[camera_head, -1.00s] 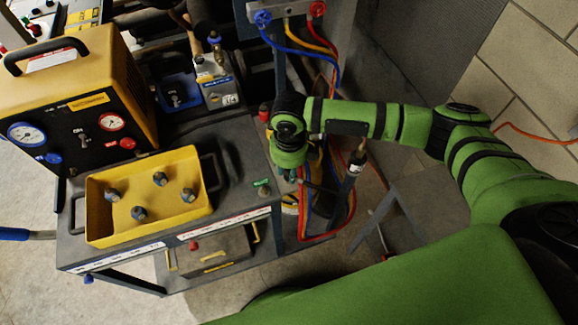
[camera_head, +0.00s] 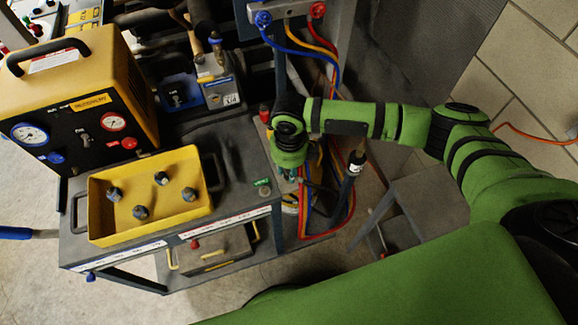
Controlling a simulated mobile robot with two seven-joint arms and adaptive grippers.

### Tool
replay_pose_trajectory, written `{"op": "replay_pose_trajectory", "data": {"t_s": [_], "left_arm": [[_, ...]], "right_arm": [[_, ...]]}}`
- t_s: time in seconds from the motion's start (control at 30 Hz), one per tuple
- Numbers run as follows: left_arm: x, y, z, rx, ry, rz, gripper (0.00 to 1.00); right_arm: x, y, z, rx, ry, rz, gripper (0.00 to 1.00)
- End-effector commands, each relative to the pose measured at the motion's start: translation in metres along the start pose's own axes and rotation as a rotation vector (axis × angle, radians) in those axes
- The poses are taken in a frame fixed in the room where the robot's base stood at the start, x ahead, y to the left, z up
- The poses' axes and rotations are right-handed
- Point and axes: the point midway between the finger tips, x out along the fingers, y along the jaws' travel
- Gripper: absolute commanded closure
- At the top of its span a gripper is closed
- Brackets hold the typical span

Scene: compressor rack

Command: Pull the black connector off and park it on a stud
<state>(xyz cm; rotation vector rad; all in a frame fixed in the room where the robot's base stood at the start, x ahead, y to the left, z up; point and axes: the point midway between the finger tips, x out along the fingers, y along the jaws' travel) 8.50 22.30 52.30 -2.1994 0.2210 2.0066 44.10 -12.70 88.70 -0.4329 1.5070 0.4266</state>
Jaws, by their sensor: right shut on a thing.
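My right gripper (camera_head: 293,174) hangs below the green wrist, beside the right edge of the cart. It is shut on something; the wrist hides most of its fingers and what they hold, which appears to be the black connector. A stud with a green collar (camera_head: 263,189) stands on the cart's right front corner. A red-topped stud (camera_head: 264,113) stands farther back. My left gripper is not in view.
The cart (camera_head: 240,150) carries a yellow tray (camera_head: 98,232) with several dark knobs and a yellow-black gauge unit (camera_head: 85,125). Red, blue and yellow hoses (camera_head: 303,215) hang close to the gripper. A grey stand (camera_head: 425,200) is at right.

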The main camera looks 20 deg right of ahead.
Motion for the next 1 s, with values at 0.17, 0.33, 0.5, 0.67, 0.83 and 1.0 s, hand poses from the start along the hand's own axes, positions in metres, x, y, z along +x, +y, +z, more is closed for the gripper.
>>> {"op": "replay_pose_trajectory", "data": {"t_s": [0.17, 0.33, 0.5, 0.67, 0.83, 1.0], "left_arm": [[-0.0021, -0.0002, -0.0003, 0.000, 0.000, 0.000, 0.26], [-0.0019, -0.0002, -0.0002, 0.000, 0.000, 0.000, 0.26], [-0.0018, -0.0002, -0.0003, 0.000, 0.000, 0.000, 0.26], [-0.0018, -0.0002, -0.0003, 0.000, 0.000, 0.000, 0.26], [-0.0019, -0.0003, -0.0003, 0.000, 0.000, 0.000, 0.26], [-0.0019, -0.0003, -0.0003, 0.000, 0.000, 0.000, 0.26]], "right_arm": [[0.0007, 0.0000, 0.0001, 0.000, 0.000, 0.000, 1.00], [0.0008, 0.0000, 0.0001, 0.000, -0.001, 0.000, 1.00], [0.0030, 0.0001, 0.0000, 0.000, 0.000, 0.000, 1.00], [0.0040, -0.0001, 0.0003, 0.000, -0.001, 0.000, 1.00], [0.0035, -0.0002, 0.0005, 0.000, -0.002, -0.001, 1.00], [0.0035, -0.0003, 0.0004, 0.000, -0.002, -0.001, 0.44]]}}
